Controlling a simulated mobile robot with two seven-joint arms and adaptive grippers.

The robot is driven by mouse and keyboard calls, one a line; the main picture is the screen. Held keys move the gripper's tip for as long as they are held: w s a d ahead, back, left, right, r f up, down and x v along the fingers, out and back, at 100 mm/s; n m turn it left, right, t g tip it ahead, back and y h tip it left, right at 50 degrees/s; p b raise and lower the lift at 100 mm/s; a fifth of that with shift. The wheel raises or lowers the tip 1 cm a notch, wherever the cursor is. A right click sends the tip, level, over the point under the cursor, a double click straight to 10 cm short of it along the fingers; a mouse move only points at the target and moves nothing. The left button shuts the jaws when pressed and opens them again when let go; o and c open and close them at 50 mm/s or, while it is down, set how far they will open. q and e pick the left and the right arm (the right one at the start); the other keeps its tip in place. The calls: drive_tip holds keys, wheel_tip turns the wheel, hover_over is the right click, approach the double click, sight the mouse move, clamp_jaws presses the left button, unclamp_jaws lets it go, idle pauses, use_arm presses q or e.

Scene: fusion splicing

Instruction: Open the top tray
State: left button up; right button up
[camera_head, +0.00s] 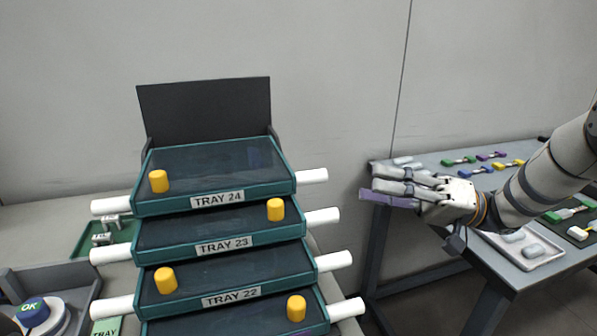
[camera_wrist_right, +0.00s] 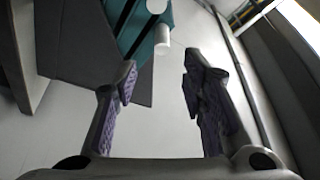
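The top tray is a teal tray labelled TRAY 24 (camera_head: 217,180), with a dark, flat top, at the top of a stepped stack. A yellow knob (camera_head: 158,181) stands at its front left. White bars stick out at its left (camera_head: 111,205) and right (camera_head: 312,176). My right gripper (camera_head: 376,187) is to the right of the stack, apart from it, with its fingers pointing left. In the right wrist view its purple-padded fingers (camera_wrist_right: 160,66) are spread with nothing between them. Teal trays with white bar ends (camera_wrist_right: 162,38) show beyond them. My left gripper is not in view.
Below are TRAY 23 (camera_head: 224,245), TRAY 22 (camera_head: 231,297) and part of another tray. A dark upright panel (camera_head: 205,110) stands behind the stack. A side table (camera_head: 440,157) at the right holds coloured parts and a white dish (camera_head: 547,259).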

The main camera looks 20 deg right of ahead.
sight(326, 178)
drive_tip(key=p+x, duration=0.1)
drive_tip(key=x, duration=1)
drive_tip(key=shift+s, duration=0.15)
drive_tip(key=shift+c, duration=0.3)
clamp_jaws()
